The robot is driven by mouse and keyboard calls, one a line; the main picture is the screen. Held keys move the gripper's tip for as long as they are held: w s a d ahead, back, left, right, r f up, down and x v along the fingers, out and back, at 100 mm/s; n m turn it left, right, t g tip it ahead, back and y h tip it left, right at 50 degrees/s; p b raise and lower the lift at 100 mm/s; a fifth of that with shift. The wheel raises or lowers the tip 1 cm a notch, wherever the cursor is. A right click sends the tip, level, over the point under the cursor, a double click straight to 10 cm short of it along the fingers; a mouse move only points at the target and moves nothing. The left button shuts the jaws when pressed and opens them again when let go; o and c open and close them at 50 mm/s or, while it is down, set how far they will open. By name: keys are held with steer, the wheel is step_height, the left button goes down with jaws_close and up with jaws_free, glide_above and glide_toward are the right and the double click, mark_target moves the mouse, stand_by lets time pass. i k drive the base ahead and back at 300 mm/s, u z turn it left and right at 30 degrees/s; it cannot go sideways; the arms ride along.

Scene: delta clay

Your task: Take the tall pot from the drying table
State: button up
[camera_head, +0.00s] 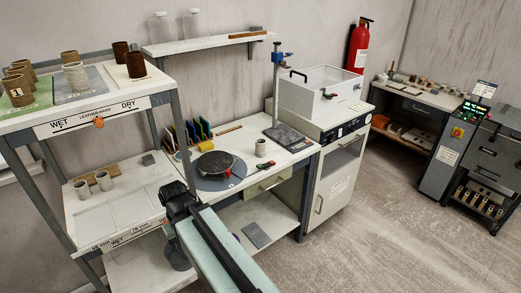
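A rack stands at the left. Its top shelf (108,106) carries the words WET, LEATHER-HARD and DRY on its front edge. Several tan pots stand at its left end on a green mat (40,91). Grey-beige pots (75,74) stand on a grey mat in the middle. Two dark brown pots stand at the DRY end, one behind (121,51) and one in front (135,65). I cannot tell which pot is the tall one. My gripper (174,193) is at the centre, over the bench's left front, away from these pots; its fingers are not clear.
Two light pots (93,185) stand on the rack's lower shelf. The bench at the right holds a round dark wheel (216,164), a small cup (260,147) and a blue-topped stand (279,92). A white cabinet (338,170) stands beyond. The floor (370,225) at right is clear.

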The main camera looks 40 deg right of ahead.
mark_target(261, 148)
steer(key=u, duration=2.9)
steer(key=k, duration=2.85)
steer(key=z, duration=0.75)
steer(key=i, duration=1.15)
steer(key=u, duration=0.1)
